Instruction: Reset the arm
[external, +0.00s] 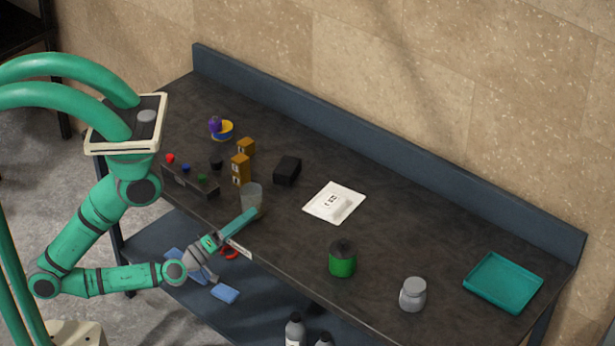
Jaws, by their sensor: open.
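My green arm comes in from the left side of the external view. My gripper (242,222) is at the front edge of the dark workbench (390,245), close to a translucent grey cup (251,197). The jaws are open, though the gap between the fingers is hard to make out from this angle. I see nothing held. I cannot tell whether a finger touches the cup or the bench edge.
A control box with coloured buttons (190,183), yellow blocks (241,168) and a black block (287,170) stand near my gripper. A white packet (335,202), green jar (342,260), grey jar (413,294) and teal tray (503,282) lie rightward. A shelf (265,308) is below.

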